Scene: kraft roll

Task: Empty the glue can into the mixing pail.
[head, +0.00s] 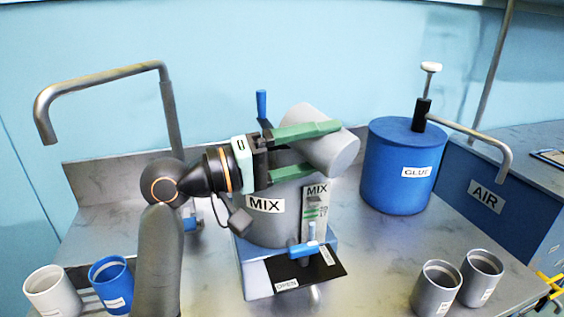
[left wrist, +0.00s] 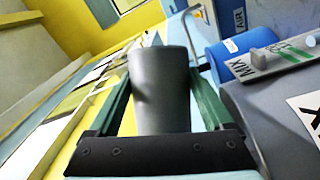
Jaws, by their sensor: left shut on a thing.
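My left gripper (head: 318,150) is shut on a grey can (head: 334,154), its green fingers on either side of it. The can is tilted above the right side of the grey mixing pail (head: 262,226), which is labelled MIX. The gripper hides most of the pail's top. In the left wrist view the can (left wrist: 160,95) sits between the fingers, with the pail (left wrist: 262,112) at the right. I cannot see inside the can or the pail, and no stream shows. My right gripper is not in view.
A blue GLUE container (head: 392,178) with a pump stands to the right. Grey cups (head: 436,290) stand front right; a white cup (head: 52,292) and a blue cup (head: 112,284) stand front left. The pail's blue stand (head: 256,276) has a blue-handled valve (head: 308,246). A bent pipe (head: 98,80) rises at left.

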